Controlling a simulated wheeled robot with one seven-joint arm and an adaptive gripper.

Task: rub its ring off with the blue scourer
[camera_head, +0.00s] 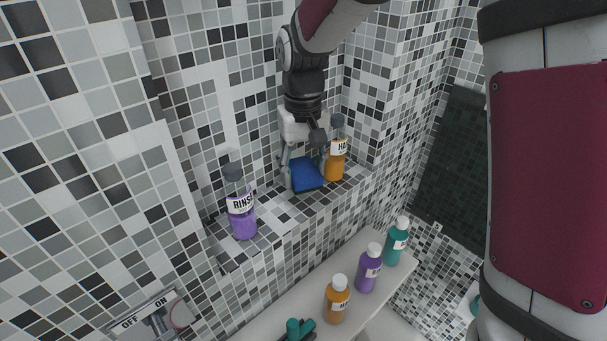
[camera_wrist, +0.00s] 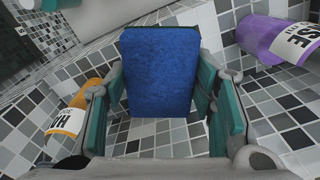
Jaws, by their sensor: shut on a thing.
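The blue scourer (camera_head: 306,174) is held between the fingers of my gripper (camera_head: 306,168), low over the tiled ledge and just left of the orange bottle. In the wrist view the scourer (camera_wrist: 160,72) fills the space between the teal-padded fingers of my gripper (camera_wrist: 162,105). I cannot tell whether the scourer touches the ledge. No ring mark shows clearly on the tiles; the scourer and gripper hide part of the ledge.
On the ledge, a purple bottle (camera_head: 241,204) stands left and an orange bottle (camera_head: 335,160) stands close right of my gripper. Below, a white shelf (camera_head: 268,331) holds an orange bottle (camera_head: 336,300), a purple bottle (camera_head: 369,268) and a teal bottle (camera_head: 396,241). An ON/OFF lever (camera_head: 158,321) is lower left.

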